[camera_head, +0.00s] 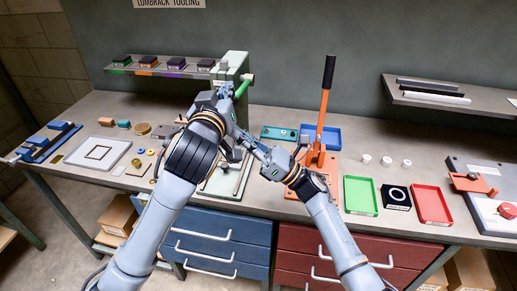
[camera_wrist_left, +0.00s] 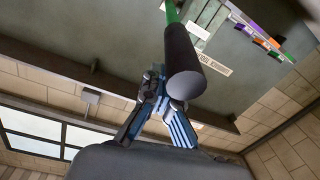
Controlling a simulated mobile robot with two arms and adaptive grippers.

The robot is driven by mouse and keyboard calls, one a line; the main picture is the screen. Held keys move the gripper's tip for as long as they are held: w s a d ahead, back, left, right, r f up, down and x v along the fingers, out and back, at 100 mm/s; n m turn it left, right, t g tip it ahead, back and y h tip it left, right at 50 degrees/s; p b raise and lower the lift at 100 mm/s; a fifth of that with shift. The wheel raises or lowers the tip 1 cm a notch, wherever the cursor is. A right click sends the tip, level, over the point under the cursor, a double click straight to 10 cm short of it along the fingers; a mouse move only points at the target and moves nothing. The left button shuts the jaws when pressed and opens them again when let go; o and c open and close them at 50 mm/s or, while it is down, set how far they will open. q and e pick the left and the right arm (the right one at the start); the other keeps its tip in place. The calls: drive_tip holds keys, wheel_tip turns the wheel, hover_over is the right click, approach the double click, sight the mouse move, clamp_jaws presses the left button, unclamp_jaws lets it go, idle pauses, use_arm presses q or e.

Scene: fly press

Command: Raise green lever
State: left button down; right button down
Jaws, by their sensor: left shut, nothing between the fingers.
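The green press (camera_head: 234,68) stands at the back of the bench. Its green lever (camera_head: 243,86) slants down behind my left gripper (camera_head: 227,92), which hides its lower end. In the left wrist view, the lever's green shaft (camera_wrist_left: 172,12) leads to a thick black grip (camera_wrist_left: 181,58), close to the camera. My left gripper also shows in that view (camera_wrist_left: 160,80), shut and empty, its tips beside or under the grip; I cannot tell if they touch. My right gripper (camera_head: 262,152) is in front of the press, pointing left; its opening is unclear.
An orange lever press (camera_head: 319,128) with a black handle stands to the right. Green (camera_head: 361,178) and red (camera_head: 449,206) trays lie at the front right. A shelf (camera_head: 160,73) with several coloured blocks is at the back left. The left bench holds small parts.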

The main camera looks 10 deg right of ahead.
use_arm(q)
drive_tip(key=shift+d, duration=0.1)
use_arm(e)
drive_tip(key=r, duration=0.3)
drive_tip(key=shift+w+r, duration=0.2)
drive_tip(key=shift+w, duration=0.15)
use_arm(q)
drive_tip(key=shift+f, duration=0.1)
use_arm(e)
drive_tip(key=shift+r, duration=0.75)
use_arm(q)
drive_tip(key=c, duration=2)
unclamp_jaws()
drive_tip(key=shift+c, duration=0.2)
